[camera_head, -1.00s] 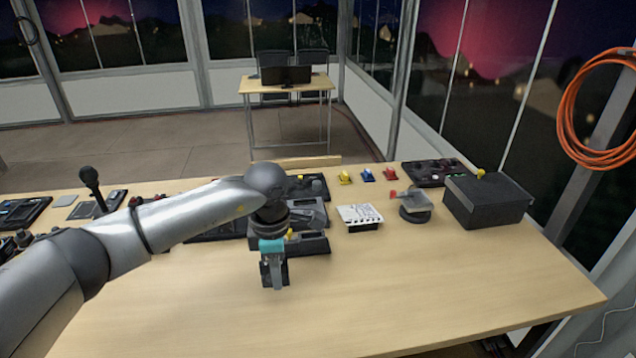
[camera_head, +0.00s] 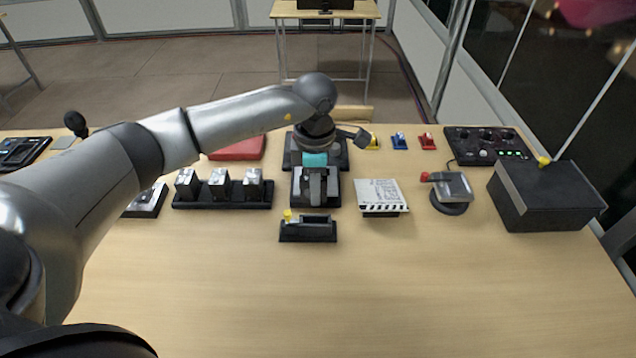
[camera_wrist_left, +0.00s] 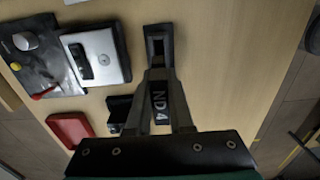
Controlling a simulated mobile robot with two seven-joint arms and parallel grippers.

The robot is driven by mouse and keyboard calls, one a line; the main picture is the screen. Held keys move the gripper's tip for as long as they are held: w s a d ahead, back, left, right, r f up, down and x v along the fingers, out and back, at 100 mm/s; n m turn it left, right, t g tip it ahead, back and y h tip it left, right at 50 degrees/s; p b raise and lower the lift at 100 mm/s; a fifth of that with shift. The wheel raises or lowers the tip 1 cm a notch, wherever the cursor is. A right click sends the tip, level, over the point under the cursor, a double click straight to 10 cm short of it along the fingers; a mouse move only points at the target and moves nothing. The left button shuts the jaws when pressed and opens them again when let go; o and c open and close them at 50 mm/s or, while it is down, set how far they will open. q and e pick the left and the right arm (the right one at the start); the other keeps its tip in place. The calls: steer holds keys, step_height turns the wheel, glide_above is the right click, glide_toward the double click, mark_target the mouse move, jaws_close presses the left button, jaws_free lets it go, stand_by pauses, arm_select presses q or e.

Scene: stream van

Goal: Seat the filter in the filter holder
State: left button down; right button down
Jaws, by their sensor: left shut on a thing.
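My left gripper (camera_head: 316,188) points down over the back-middle of the table and is shut on the filter. In the left wrist view the filter (camera_wrist_left: 160,105) is a black piece marked "ND 4", between the fingers (camera_wrist_left: 160,100), with a framed end past the fingertips. In the head view the filter is hard to tell from the black device behind the gripper. A low black piece with a yellow knob, which looks like the filter holder (camera_head: 308,235), stands on the table just in front of the gripper, apart from it. My right gripper is not in view.
Silver cubes on a black rack (camera_head: 222,198) stand left of the gripper. A white printed block (camera_head: 381,194), a small device with a red knob (camera_head: 452,188) and a large black box (camera_head: 545,198) stand to the right. The table front (camera_head: 350,300) is clear.

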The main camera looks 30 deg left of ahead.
arm_select(q)
steer(key=shift+d, duration=0.1)
steer(key=shift+f, duration=0.15)
steer(key=shift+w+f+b, duration=0.1)
steer(key=shift+f+b, duration=2.45)
steer(key=shift+f, duration=0.25)
steer(key=shift+f+b, duration=0.8)
steer(key=shift+b, duration=0.05)
steer(key=c, duration=0.7)
jaws_free()
